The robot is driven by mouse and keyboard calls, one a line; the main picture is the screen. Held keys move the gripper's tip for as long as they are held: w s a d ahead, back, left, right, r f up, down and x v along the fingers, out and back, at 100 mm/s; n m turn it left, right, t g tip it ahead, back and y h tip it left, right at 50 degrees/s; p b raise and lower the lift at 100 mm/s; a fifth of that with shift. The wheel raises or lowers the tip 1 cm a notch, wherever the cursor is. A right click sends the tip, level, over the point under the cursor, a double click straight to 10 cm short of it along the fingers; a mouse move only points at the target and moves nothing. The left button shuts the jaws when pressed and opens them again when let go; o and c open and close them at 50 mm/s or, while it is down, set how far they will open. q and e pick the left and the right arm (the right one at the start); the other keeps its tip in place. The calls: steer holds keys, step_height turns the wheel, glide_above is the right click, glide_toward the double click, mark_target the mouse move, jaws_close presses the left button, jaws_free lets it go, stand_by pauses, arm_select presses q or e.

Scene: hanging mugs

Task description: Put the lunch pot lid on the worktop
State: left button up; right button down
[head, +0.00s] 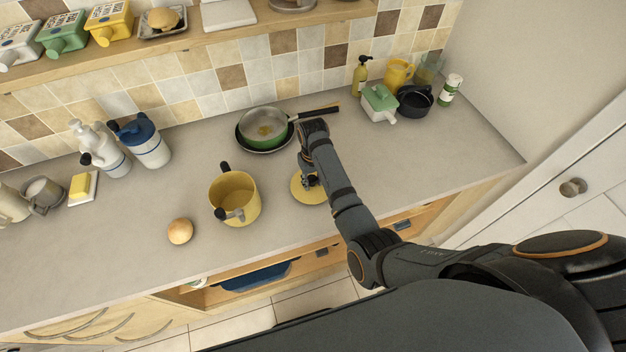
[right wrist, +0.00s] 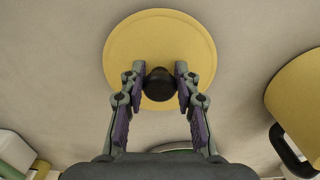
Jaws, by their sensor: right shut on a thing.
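The yellow lunch pot lid (head: 298,190) is a flat round disc with a black knob, to the right of the yellow pot. It also shows in the right wrist view (right wrist: 160,36). My right gripper (head: 311,182) is above it, with both fingers around the black knob (right wrist: 160,84), shut on it. The lid lies level, at or just above the grey worktop (head: 352,135); I cannot tell whether it touches. The yellow lunch pot (head: 238,188) stands open on the worktop, with black handles. My left gripper is not in view.
An onion (head: 180,231) lies left of the pot. The worktop right of my arm is clear.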

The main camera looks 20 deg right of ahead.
steer(key=shift+f, duration=0.25)
steer(key=c, duration=0.6)
jaws_free()
steer(key=shift+r, duration=0.1)
step_height(320, 180, up, 12)
steer(key=shift+f, duration=0.1)
stand_by(0.6)
